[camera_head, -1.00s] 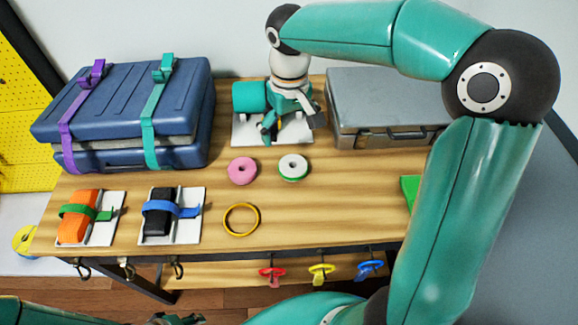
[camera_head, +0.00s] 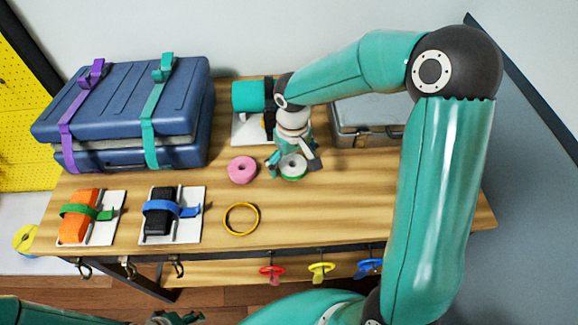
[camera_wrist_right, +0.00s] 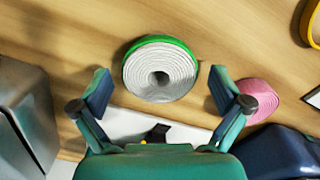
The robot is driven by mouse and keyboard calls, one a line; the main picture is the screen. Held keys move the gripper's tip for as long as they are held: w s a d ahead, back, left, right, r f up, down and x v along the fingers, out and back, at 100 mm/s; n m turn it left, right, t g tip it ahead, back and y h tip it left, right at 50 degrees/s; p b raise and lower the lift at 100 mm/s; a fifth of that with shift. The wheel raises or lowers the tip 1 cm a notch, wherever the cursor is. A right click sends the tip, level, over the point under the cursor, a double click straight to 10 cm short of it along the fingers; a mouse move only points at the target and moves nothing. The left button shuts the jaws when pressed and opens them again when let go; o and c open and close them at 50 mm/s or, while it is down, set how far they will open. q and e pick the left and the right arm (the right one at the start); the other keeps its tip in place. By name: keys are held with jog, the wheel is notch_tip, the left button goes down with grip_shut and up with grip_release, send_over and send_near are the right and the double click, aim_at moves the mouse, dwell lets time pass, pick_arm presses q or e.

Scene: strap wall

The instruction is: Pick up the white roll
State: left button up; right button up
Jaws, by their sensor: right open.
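The white roll (camera_head: 292,165) lies flat on the wooden table and has a green outer edge. In the right wrist view the white roll (camera_wrist_right: 160,72) sits between and just ahead of the fingertips. My right gripper (camera_head: 295,168) is open, with its fingers on either side of the roll in the head view; in the right wrist view the open gripper (camera_wrist_right: 160,88) is empty. I cannot tell how high the fingers are above the table. My left gripper (camera_head: 178,318) shows only partly at the bottom edge of the head view, and its jaws are unclear.
A pink roll (camera_head: 242,170) lies close to the left of the white one. A yellow ring (camera_head: 241,219) is nearer the front. A grey case (camera_head: 360,120) stands right, a blue suitcase (camera_head: 125,105) left, and a teal roll (camera_head: 250,95) on a stand behind.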

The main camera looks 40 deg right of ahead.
jog(key=c, duration=0.6)
jog(key=shift+r, duration=0.15)
